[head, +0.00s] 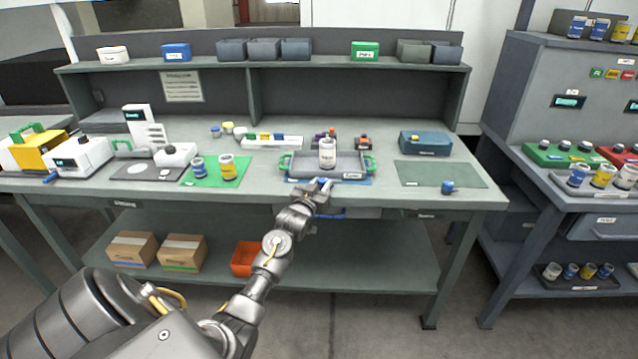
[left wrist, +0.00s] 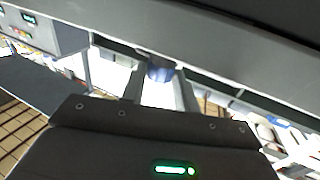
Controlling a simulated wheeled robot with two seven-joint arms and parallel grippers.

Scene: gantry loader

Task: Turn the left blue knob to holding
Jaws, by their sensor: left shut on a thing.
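My left gripper (head: 320,187) is at the front edge of the workbench (head: 225,196), in front of the grey tray with green handles (head: 345,165). In the left wrist view its two fingers are shut on a dark blue knob (left wrist: 160,68), one finger on each side of it. In the head view my gripper hides the knob. My right gripper is in neither view.
A white jar (head: 327,153) stands on the tray. A blue jar (head: 199,168) and a yellow jar (head: 227,167) stand on a green mat to the left. A small blue item (head: 447,186) sits on the right mat. An orange bin (head: 246,258) is on the lower shelf.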

